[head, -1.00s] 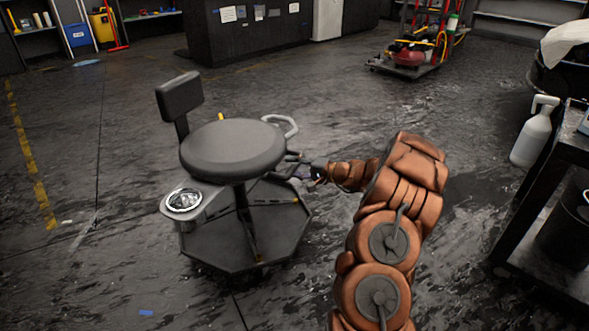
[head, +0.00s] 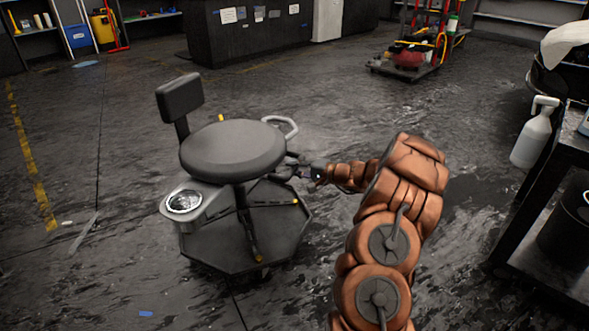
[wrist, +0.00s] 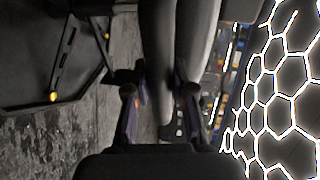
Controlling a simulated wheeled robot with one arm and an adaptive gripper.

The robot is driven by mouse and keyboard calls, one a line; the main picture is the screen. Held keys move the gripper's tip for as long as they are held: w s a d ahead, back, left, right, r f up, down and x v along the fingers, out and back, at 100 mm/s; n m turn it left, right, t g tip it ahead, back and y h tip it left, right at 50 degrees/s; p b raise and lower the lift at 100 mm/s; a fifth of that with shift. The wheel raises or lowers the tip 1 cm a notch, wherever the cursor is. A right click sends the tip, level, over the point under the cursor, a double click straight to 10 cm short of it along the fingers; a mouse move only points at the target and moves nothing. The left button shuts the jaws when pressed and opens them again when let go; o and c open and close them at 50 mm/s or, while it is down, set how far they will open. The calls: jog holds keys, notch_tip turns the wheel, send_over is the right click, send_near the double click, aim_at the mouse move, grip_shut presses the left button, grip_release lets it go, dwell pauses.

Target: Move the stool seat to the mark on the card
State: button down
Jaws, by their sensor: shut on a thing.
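The stool has a round dark grey seat (head: 233,146), with a backrest (head: 180,97) behind it and a column below it. The seat looks level. In the head view my gripper (head: 292,170) is just under the seat's right edge. It is shut on a dark lever by the stool, partly hidden there. In the wrist view my gripper (wrist: 160,108) has its two fingers on either side of the dark lever (wrist: 166,112), close below the seat's underside. No card or mark can be made out in either view.
The stool's octagonal base (head: 285,240) stands on the dark, stained floor. A side tray with a round metal bowl (head: 184,201) and a light handle (head: 284,124) flank the seat. A cart (head: 570,150) with a spray bottle (head: 535,132) stands at the right.

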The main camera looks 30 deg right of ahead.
jog(key=shift+r+p, duration=0.95)
jog(key=shift+r, duration=1.4)
jog(key=c, duration=1)
grip_release()
jog(key=shift+f, duration=0.1)
jog(key=v, duration=1.2)
